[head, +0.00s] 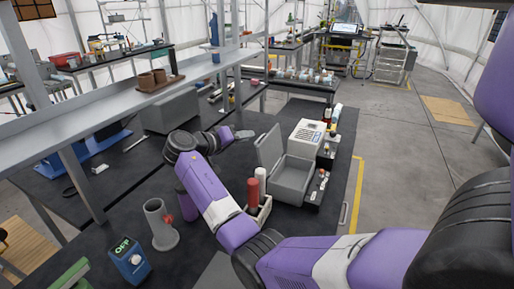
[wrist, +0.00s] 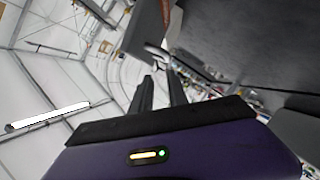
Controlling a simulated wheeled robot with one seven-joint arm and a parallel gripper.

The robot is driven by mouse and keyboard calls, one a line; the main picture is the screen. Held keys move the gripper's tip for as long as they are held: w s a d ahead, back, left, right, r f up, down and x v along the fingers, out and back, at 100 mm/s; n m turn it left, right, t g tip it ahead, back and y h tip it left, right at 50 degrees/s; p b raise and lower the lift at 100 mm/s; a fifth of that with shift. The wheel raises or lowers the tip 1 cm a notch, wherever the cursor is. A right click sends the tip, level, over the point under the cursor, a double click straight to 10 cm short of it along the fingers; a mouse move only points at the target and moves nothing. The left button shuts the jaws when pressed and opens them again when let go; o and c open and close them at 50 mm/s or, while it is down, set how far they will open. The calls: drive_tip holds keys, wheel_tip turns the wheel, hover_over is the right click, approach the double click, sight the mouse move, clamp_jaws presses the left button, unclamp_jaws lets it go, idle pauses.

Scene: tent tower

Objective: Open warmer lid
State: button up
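A grey box (head: 291,182), which looks like the warmer, stands on the dark bench in the head view. Its lid (head: 269,147) stands up, tilted open at the box's left edge, and the inside shows. My gripper (head: 243,134) is just left of the lid, apart from it as far as I can tell. In the wrist view, my gripper (wrist: 160,78) has its two fingers apart with nothing between them. A dark grey surface (wrist: 235,45) fills the upper right there; I cannot tell what it is.
A white device with a keypad (head: 307,137) stands behind the box. A small holder with red and white bottles (head: 258,190) is in front, close to my forearm. A grey stand (head: 160,224) and blue controller (head: 129,260) are at the lower left.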

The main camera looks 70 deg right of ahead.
sight(259, 140)
drive_tip(key=s+d+f, duration=0.1)
drive_tip(key=d, duration=0.1)
drive_tip(key=s+d+f, duration=0.1)
drive_tip(key=d+f, duration=0.1)
drive_tip(key=s+d+f, duration=0.1)
drive_tip(key=d, duration=0.1)
drive_tip(key=shift+d+f, duration=0.2)
drive_tip(key=shift+d, duration=0.2)
clamp_jaws()
drive_tip(key=shift+f, duration=0.1)
idle(1.3)
